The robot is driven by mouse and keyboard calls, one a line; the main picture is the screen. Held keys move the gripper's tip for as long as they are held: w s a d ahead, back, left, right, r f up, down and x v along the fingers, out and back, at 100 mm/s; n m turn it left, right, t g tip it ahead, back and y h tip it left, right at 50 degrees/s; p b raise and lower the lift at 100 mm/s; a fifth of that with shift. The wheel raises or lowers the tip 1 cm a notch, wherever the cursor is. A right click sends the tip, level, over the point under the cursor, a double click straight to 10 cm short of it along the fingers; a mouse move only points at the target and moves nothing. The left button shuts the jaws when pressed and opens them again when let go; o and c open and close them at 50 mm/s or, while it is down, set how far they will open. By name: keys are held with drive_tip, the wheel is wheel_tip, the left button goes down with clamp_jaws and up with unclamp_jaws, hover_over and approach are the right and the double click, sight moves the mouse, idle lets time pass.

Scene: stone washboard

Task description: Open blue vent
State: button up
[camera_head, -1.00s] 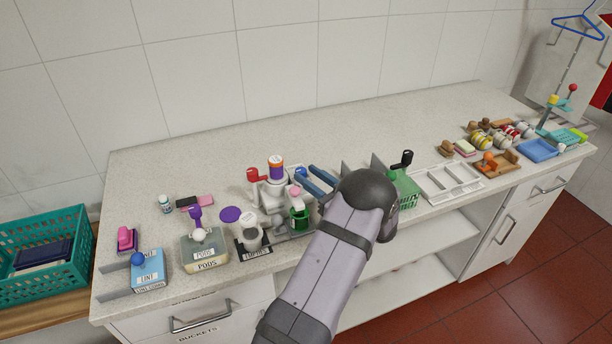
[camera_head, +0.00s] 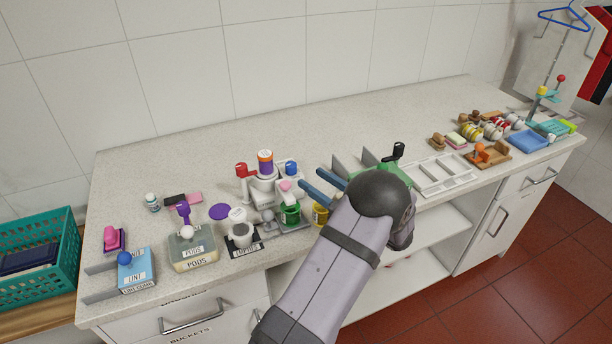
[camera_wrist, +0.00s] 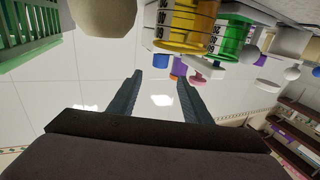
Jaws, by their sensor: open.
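A white fitting with a blue cap (camera_head: 291,167) stands in the middle cluster on the counter. It is the likeliest blue vent, but no label shows. My gripper (camera_head: 309,177) is just right of it in the head view, its two blue-grey fingers pointing left, apart and empty. In the wrist view my gripper (camera_wrist: 160,77) has clear space between its fingers. My arm hides some of the counter's front edge.
Green (camera_head: 290,213) and yellow (camera_head: 320,214) cups stand close to my fingers. An orange-and-purple-topped piece (camera_head: 265,162) and a red-handled piece (camera_head: 245,172) are left of the blue cap. The counter's back (camera_head: 330,125) is clear.

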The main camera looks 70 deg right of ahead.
sight(295, 167)
drive_tip(key=shift+p+x, duration=1.45)
drive_tip(key=shift+x, duration=2.3)
drive_tip(key=c, duration=1.1)
drive_tip(key=shift+f, duration=0.1)
